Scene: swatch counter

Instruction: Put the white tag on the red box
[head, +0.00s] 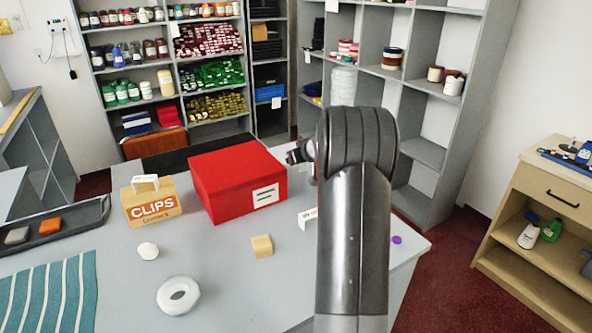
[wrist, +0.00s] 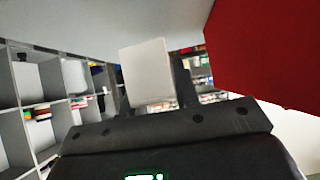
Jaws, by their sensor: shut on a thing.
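The red box (head: 238,182) stands on the counter left of my arm, with a white label on its front. It fills the upper right of the wrist view (wrist: 270,50). In the wrist view my gripper (wrist: 155,85) is shut on a flat, pale piece, the white tag (wrist: 146,72), which sticks out between its fingers. The tag is apart from the red box there.
The CLIPS box (head: 151,205), with a white tent card on top, stands left of the red box. A wooden block (head: 262,246), a white ring (head: 178,296) and a white disc (head: 148,251) lie in front. Shelves (head: 425,110) stand behind.

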